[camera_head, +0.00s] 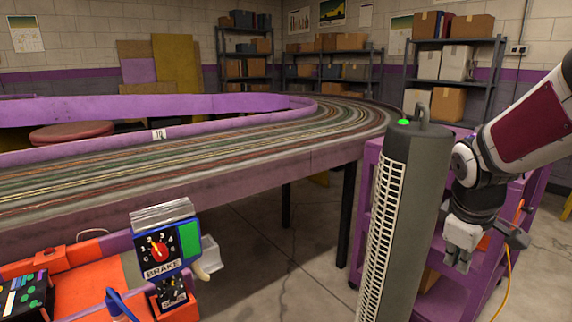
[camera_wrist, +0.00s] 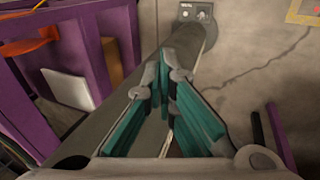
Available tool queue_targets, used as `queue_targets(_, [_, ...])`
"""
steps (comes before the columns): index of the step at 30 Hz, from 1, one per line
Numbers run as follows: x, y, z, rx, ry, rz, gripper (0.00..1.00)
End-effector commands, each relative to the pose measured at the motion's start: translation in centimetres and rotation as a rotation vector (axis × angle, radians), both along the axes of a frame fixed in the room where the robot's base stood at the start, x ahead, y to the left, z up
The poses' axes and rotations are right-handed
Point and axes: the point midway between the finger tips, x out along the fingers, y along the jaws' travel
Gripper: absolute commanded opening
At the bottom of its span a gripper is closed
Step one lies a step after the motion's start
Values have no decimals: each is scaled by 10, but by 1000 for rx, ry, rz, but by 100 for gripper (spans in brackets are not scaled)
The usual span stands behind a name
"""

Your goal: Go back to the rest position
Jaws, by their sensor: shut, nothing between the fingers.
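My gripper (camera_head: 459,260) hangs at the right side of the head view, pointing down, just right of a tall grey tower heater (camera_head: 408,200) with a white grille, a handle and a green light on top. In the wrist view my gripper (camera_wrist: 166,65) shows its teal-padded fingers, tips together and nothing held. In that view a long dark body runs behind the fingers; the grey floor (camera_wrist: 265,60) lies below. I cannot tell whether the gripper touches the heater.
A purple shelf cart (camera_head: 370,195) stands behind the heater and arm; it also shows in the wrist view (camera_wrist: 120,30). The slot track table (camera_head: 250,165) fills the left and middle. A brake control box (camera_head: 160,250) stands in front. Open floor (camera_head: 290,260) lies between.

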Motion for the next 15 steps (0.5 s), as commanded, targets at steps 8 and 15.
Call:
queue_targets(8, [-116, 67, 42, 152, 25, -287, 0])
queue_targets(15, [-212, 110, 49, 257, 80, -496, 0])
